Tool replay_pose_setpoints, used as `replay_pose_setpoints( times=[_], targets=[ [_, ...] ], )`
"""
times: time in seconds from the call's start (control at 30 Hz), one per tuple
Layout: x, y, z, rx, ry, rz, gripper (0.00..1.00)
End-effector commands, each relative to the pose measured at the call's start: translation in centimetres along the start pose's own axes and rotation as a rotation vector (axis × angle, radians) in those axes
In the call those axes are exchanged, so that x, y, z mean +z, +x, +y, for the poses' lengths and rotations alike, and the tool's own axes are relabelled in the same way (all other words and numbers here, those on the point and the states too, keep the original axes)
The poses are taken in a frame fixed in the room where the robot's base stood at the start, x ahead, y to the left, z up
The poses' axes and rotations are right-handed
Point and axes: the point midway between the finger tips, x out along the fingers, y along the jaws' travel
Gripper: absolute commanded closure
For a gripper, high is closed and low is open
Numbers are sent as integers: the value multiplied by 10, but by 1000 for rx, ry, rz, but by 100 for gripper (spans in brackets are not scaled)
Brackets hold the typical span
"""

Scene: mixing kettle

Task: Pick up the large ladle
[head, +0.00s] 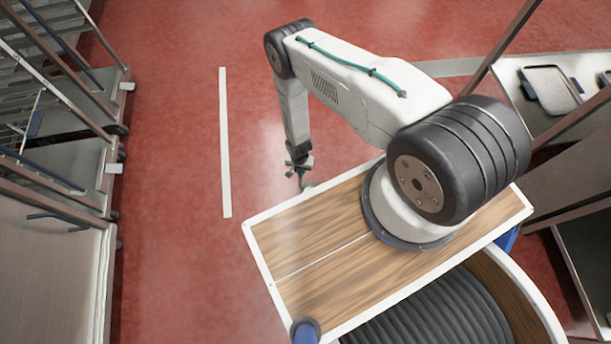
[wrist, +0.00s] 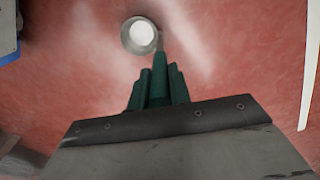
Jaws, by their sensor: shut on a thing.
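The large ladle (wrist: 141,36) shows in the wrist view as a round metal bowl with a pale, bright inside, ahead of my gripper (wrist: 158,82). Its handle runs back from the bowl to between the green fingers. My gripper is shut on the handle. In the head view, my gripper (head: 299,164) hangs down beyond the edge of my wooden top. A small grey part of the ladle (head: 307,185) shows just below it, above the red floor. The fingers hide part of the handle.
Metal racks (head: 60,180) stand along the left. A shelf unit (head: 545,85) with a tray (head: 551,90) stands at the right. A white line (head: 225,140) marks the red floor. The floor around my gripper looks clear.

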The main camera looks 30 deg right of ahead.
Motion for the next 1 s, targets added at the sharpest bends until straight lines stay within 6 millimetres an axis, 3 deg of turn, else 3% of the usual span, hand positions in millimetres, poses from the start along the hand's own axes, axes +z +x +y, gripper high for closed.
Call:
replay_pose_setpoints(
  times=[0.17, 0.43, 0.8, 1.0],
  targets=[
    [-1, -7, -1, -1, 0, 1, 100],
    [2, -37, 1, 0, -1, -1, 100],
    [88, -44, 41, 3, -5, -3, 100],
    [124, -48, 59, 2, -4, -1, 100]
  ],
)
